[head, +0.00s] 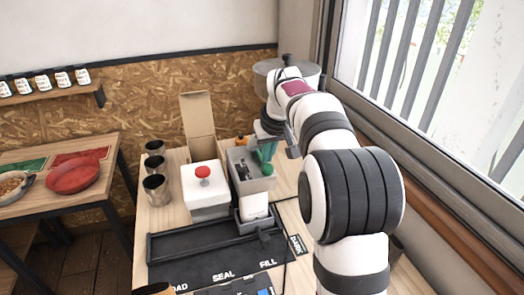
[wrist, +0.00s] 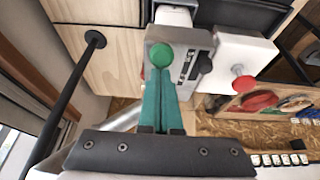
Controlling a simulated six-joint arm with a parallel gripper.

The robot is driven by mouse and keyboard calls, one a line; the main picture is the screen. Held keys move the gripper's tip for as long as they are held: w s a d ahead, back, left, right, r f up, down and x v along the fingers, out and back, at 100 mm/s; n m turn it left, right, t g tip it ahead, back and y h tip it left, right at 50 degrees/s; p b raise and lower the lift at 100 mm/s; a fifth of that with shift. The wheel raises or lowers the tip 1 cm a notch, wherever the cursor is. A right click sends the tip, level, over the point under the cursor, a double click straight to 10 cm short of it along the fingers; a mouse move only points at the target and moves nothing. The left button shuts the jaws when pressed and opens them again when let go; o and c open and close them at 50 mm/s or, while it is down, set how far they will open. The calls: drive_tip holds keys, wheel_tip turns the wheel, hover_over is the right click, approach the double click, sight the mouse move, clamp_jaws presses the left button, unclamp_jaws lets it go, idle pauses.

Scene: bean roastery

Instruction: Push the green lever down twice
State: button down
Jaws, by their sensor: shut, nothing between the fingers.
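The green lever's round knob (wrist: 162,56) shows in the wrist view on the grey machine housing (wrist: 179,36), just beyond my fingertips. In the head view the green knob (head: 266,169) is partly visible at the right side of the grey housing (head: 238,156). My gripper (wrist: 160,74) has teal fingers pressed together with nothing between them. Its fingertips lie close to the knob; I cannot tell whether they touch it. In the head view my gripper (head: 266,152) is just above the knob. The lever's shaft is hidden.
A white box with a red button (head: 203,172) stands left of the housing. A black tray (head: 190,242) with labels lies in front. Metal cups (head: 156,188) and an open cardboard box (head: 197,122) stand nearby. A window borders the right side.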

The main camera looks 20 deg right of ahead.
wheel_tip(320, 180, up, 6)
drive_tip(key=shift+f, duration=0.1)
idle(0.4)
idle(1.6)
drive_tip(key=shift+s+a, duration=0.1)
drive_tip(key=shift+s, duration=0.05)
drive_tip(key=s+a+f+m+g+y, duration=0.1)
drive_tip(key=s+a, duration=0.3)
drive_tip(key=s, duration=0.4)
drive_tip(key=s+a+f+m+g, duration=0.1)
drive_tip(key=s+a, duration=0.3)
drive_tip(key=s, duration=0.4)
drive_tip(key=s+a+f+m+g, duration=0.1)
drive_tip(key=s+f, duration=0.4)
drive_tip(key=s, duration=0.6)
drive_tip(key=s+a+f+m+g, duration=0.1)
drive_tip(key=s+a+f, duration=0.3)
drive_tip(key=s, duration=0.8)
drive_tip(key=shift+f+m+g+y, duration=0.4)
drive_tip(key=shift+f+m, duration=0.3)
drive_tip(key=shift+m, duration=0.1)
